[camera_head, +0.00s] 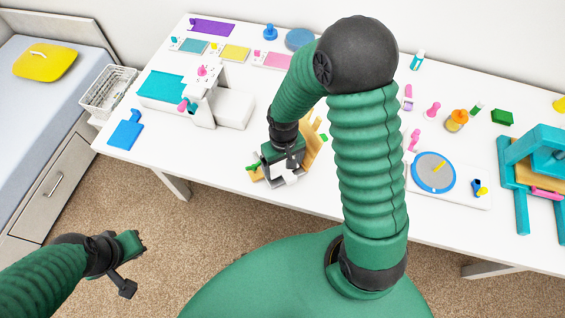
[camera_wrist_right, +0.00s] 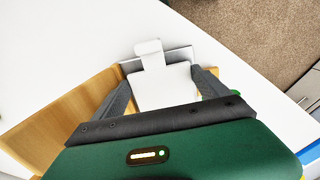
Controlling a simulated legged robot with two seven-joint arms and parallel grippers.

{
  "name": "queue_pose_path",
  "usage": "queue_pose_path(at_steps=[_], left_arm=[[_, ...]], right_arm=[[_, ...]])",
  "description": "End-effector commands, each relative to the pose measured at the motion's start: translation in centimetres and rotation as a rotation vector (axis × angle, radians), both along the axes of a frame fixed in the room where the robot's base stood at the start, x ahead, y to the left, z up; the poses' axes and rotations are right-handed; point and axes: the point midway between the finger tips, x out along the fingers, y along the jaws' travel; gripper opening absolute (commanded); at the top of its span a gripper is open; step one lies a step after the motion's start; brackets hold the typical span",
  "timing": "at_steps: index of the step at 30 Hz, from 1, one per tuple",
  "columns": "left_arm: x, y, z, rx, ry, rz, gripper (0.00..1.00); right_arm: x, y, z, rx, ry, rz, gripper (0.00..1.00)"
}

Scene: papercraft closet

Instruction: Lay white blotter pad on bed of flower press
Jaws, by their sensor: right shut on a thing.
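My right gripper (camera_head: 287,170) is low over the table's front edge, beside a wooden holder (camera_head: 312,140). In the right wrist view its two dark fingers (camera_wrist_right: 162,90) are closed on the sides of a white pad (camera_wrist_right: 165,88) with a tab on top, which I take as the blotter pad. A thin grey-white panel stands just behind the pad; whether they touch is unclear. A teal frame (camera_head: 540,150) with a wooden bed at the far right looks like the flower press. My left gripper (camera_head: 130,262) hangs over the carpet, apart from the table; its jaw opening is unclear.
A white machine (camera_head: 205,90) with a teal mat stands left of my right arm. A blue round turntable (camera_head: 433,172), small bottles and pink pieces lie between that arm and the teal frame. A wire basket (camera_head: 108,92) stands by the bed at left.

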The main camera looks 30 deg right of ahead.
Motion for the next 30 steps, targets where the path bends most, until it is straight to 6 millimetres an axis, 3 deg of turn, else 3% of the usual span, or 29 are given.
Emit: queue_pose_path(at_steps=[18, 19, 21, 22, 30], left_arm=[[0.0, 0.0, -0.7, 0.0, 0.0, 0.0, 0.0], [0.0, 0.0, -0.7, 0.0, 0.0, 0.0, 0.0], [0.0, 0.0, -0.7, 0.0, 0.0, 0.0, 0.0], [0.0, 0.0, -0.7, 0.0, 0.0, 0.0, 0.0], [0.0, 0.0, -0.7, 0.0, 0.0, 0.0, 0.0]], right_arm=[[0.0, -0.1, -1.2, -0.001, 0.001, -0.001, 0.47], [0.0, -0.1, -1.2, -0.001, 0.001, -0.001, 0.87], [0.0, -0.1, -1.1, -0.001, 0.001, -0.001, 0.96], [0.0, -0.1, -1.1, -0.001, 0.001, -0.001, 1.0], [0.0, -0.1, -1.1, -0.002, 0.001, -0.002, 1.0]])
